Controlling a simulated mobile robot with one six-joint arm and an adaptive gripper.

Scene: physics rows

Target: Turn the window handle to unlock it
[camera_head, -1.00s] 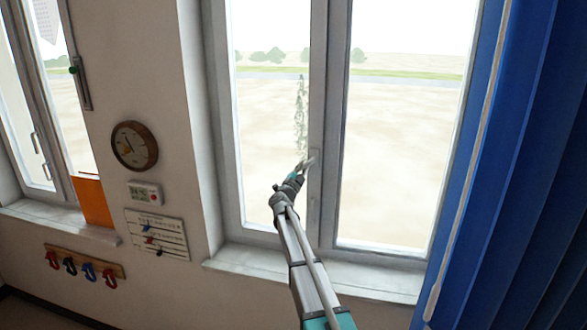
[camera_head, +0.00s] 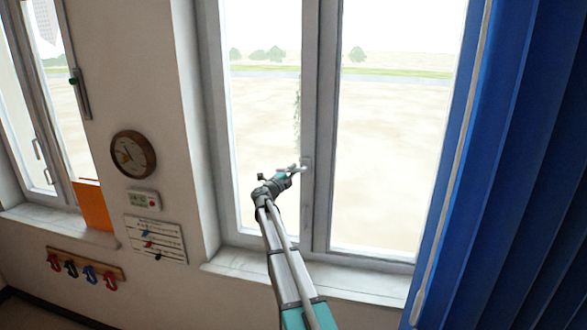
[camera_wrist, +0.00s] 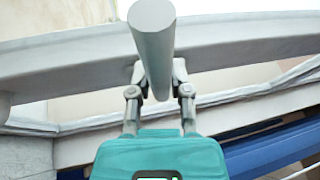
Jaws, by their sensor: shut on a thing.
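The window handle (camera_head: 304,163) is on the middle frame of the large window, near mid-height. In the head view it is small, partly hidden by my gripper, and appears to point left, close to horizontal. In the wrist view the handle is a thick grey round bar (camera_wrist: 152,40) running between my two fingers. My gripper (camera_head: 290,169) is at the handle from its left side. In the wrist view my gripper (camera_wrist: 160,75) is shut on the bar, one finger on each side. The window (camera_head: 395,130) looks shut against its frame.
A blue curtain (camera_head: 510,170) with a pale cord hangs on the right. The sill (camera_head: 340,280) runs below the window. On the wall to the left are a clock (camera_head: 133,154), a small white device (camera_head: 144,199), a chart (camera_head: 156,239) and a hook rack (camera_head: 85,266).

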